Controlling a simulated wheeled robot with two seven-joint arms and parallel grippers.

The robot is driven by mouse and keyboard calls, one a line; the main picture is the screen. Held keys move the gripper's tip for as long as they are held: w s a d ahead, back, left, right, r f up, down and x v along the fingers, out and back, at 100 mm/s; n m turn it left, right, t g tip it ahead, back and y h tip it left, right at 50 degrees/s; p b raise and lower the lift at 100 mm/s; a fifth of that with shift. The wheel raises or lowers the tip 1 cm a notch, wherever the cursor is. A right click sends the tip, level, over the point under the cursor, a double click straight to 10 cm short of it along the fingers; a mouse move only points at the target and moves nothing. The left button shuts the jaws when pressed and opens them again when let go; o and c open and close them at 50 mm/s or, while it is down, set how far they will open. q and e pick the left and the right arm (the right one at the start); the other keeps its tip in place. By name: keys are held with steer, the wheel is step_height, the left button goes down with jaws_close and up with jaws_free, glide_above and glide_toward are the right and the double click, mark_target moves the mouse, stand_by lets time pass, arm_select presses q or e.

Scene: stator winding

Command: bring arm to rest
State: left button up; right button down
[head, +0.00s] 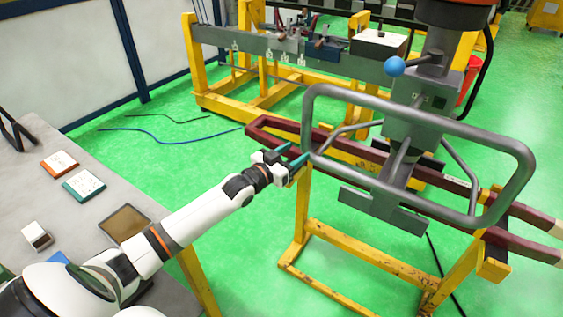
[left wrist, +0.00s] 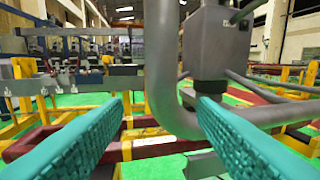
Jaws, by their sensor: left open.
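My left arm reaches in from the lower left of the head view. Its gripper (head: 294,155) has two teal fingers, spread apart and empty. The fingertips are beside the left end of a grey tubular handle frame (head: 420,115). In the left wrist view the open fingers (left wrist: 160,108) point forward, and the grey tube (left wrist: 160,60) rises in front of the gap between them. A dark red bar loop (head: 275,127) runs just behind the fingers. I cannot tell whether the fingers touch the tube or the bar. My right gripper is not in view.
The red bars rest on a yellow stand (head: 360,262). A grey machine head (head: 415,120) with a blue ball (head: 394,67) hangs above. A grey table (head: 105,165) with small plates stands left. Another yellow rack (head: 235,105) stands behind. Green floor is open between.

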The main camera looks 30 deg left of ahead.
arm_select(q)
steer(key=v, duration=0.5)
steer(key=s+a+f+n+g+y, duration=0.1)
steer(key=s+a+f+g+y, duration=0.15)
steer(key=f, duration=0.85)
steer(key=s+a+f+n+g+y, duration=0.1)
steer(key=s+f+g, duration=0.15)
steer(key=f, duration=0.95)
steer(key=s+d+f+g, duration=0.1)
steer(key=s+f+g, duration=0.1)
steer(key=s+f, duration=0.5)
steer(key=s+d+f+g, duration=0.1)
steer(key=s+f, duration=0.3)
steer(key=f, duration=0.4)
steer(key=s+d+f+g, duration=0.3)
steer(key=s+f, duration=0.3)
steer(key=s, duration=0.5)
steer(key=s+d+f+m+g, duration=0.1)
steer(key=s+d+f, duration=0.3)
steer(key=s, duration=0.7)
steer(key=s+d+f+m+g, duration=0.1)
steer(key=s+d+f+g, duration=0.3)
steer(key=s+f, duration=0.4)
steer(key=s, duration=0.4)
steer(key=shift+d+f+g, duration=0.25)
steer(key=shift+d+g, duration=0.05)
steer(key=shift+d, duration=0.05)
